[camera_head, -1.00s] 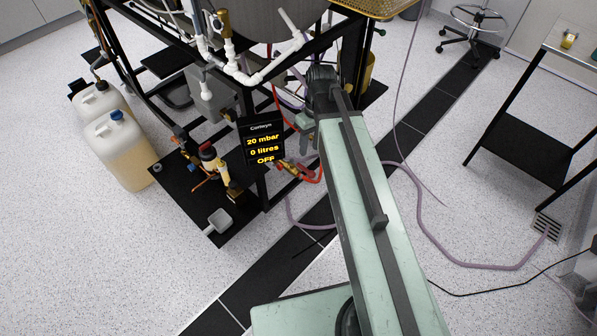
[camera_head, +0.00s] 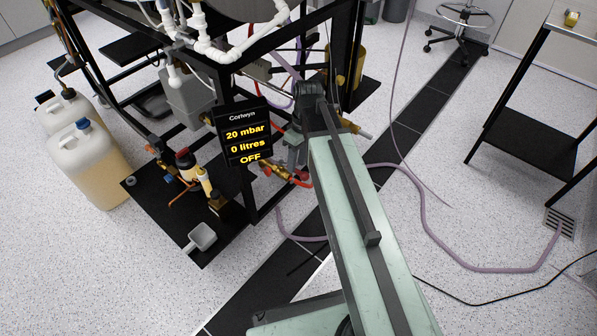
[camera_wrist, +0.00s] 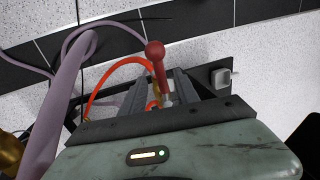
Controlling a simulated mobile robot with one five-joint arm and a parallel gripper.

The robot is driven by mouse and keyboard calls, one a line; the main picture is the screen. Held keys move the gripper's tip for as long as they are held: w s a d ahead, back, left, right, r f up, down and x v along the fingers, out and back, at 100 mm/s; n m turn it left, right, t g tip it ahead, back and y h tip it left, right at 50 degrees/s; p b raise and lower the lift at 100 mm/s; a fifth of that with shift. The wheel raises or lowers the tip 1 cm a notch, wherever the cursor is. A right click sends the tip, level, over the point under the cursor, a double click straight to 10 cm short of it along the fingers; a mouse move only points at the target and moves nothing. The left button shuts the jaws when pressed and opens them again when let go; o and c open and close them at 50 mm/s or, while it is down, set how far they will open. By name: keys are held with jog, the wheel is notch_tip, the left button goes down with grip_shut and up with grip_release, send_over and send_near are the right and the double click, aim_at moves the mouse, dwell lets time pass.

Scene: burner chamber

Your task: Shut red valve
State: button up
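The red valve shows in the wrist view as a red lever (camera_wrist: 158,68) with a round ball knob at its end. In the head view its red knob (camera_head: 267,171) sits by brass fittings (camera_head: 282,173) below the display, with a red hose beside it. My gripper (camera_wrist: 160,86) is open in the wrist view. The lever stands in the gap between its two grey fingers, its knob reaching past the fingertips. I cannot tell whether a finger touches it. The lever's base is partly hidden. In the head view my gripper (camera_head: 294,150) is close to the valve, its fingers unclear.
A black frame and pipework stand around the valve. A purple hose (camera_head: 425,210) crosses the floor at right. Plastic canisters (camera_head: 90,165) stand at left. Floor is clear between the hose and the black table (camera_head: 525,145).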

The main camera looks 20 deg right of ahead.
jog(key=shift+s+a+f, duration=0.1)
jog(key=shift+a+f, duration=0.05)
jog(key=shift+f, duration=0.6)
jog(key=shift+r, duration=0.1)
grip_shut()
dwell(0.7)
